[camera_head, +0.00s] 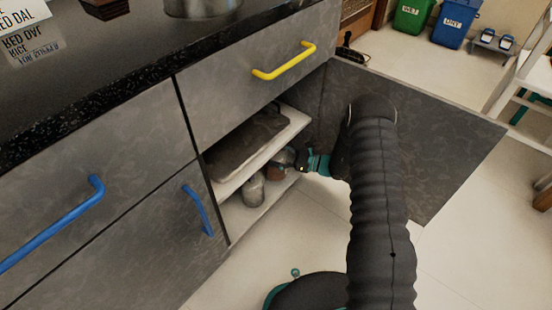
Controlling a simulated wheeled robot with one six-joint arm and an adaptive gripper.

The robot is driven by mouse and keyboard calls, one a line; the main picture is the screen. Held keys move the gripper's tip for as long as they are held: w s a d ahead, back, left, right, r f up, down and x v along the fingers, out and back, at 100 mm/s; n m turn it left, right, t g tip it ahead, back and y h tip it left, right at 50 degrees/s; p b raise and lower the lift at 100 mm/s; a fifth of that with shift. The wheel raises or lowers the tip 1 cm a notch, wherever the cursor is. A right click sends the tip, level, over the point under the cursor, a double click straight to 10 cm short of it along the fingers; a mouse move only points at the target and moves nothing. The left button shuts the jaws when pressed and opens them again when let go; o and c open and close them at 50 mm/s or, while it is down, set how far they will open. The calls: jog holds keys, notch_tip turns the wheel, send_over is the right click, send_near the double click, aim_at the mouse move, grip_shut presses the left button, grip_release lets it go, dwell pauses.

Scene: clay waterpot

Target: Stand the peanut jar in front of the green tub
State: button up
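My gripper (300,165) reaches from the right into the open lower cabinet, at the edge of its lower shelf. Its fingers are small and partly hidden by my arm, so I cannot tell whether they are open or shut. A jar with a reddish-brown lower part (275,172) is right by the fingertips; it may be the peanut jar, but no label is readable. A greyish jar (253,190) stands in front of it to the left. I cannot pick out a green tub in the cabinet. A green bin marked WET (412,14) stands far off at the top right.
The cabinet door (455,150) is swung open to the right, behind my arm. A middle shelf (290,128) holds a dark flat item above the jars. The blue-handled cabinet front (140,245) is at left. Clear floor (310,235) lies before the opening.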

jog(key=shift+f, duration=0.75)
jog(key=shift+w+a+f, duration=0.15)
jog(key=shift+f, duration=0.05)
jog(key=o, duration=1.8)
jog(key=shift+v, duration=3.7)
